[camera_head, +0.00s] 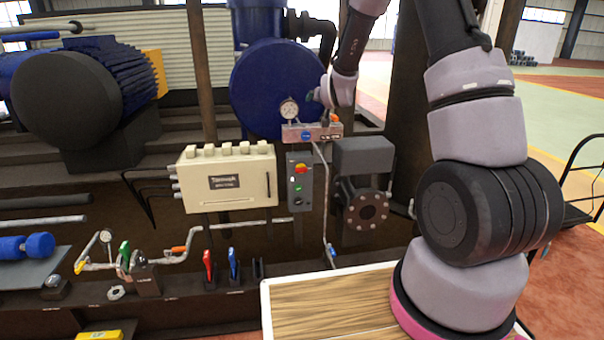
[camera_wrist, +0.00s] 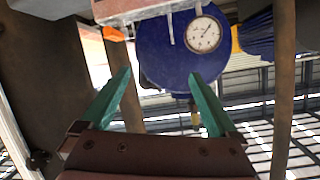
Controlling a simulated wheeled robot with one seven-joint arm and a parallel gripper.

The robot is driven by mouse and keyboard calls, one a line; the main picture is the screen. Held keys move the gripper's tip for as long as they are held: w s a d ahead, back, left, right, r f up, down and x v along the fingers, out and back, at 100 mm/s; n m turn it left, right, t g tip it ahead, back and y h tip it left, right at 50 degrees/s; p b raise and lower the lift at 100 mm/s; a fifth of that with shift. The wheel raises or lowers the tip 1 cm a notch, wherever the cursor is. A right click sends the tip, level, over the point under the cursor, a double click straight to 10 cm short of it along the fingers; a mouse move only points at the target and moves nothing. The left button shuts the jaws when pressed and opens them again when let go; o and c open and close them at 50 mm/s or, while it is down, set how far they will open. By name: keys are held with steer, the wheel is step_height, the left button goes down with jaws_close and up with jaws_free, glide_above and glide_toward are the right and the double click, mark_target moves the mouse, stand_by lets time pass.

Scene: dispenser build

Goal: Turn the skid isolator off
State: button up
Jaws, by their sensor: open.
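The isolator is likely the grey box (camera_head: 300,182) beside the cream cabinet. It carries a red and yellow rotary handle (camera_head: 300,169) with a green button below. The handle's exact angle is too small to tell. My gripper (camera_head: 312,97) is above and slightly right of this box, near the pressure gauge and manifold, apart from the handle. In the wrist view, my gripper (camera_wrist: 160,78) has its teal fingers spread with nothing between them. The isolator does not show in the wrist view.
A manifold block (camera_head: 306,132) with a gauge (camera_head: 289,110) sits above the isolator; the gauge also shows in the wrist view (camera_wrist: 203,34). A cream cabinet (camera_head: 228,178) stands left, a grey flanged unit (camera_head: 362,165) right. A blue vessel (camera_head: 268,88) is behind. A wooden-topped table (camera_head: 330,305) is in front.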

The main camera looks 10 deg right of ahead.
step_height(320, 180, down, 8)
steer(key=w+t, duration=0.1)
steer(key=w, duration=0.2)
steer(key=n+t, duration=0.3)
steer(key=n, duration=0.1)
glide_toward(302, 171)
steer(key=w, duration=0.9)
steer(key=shift+w+d, duration=0.1)
steer(key=shift+w, duration=0.1)
steer(key=c, duration=1.4)
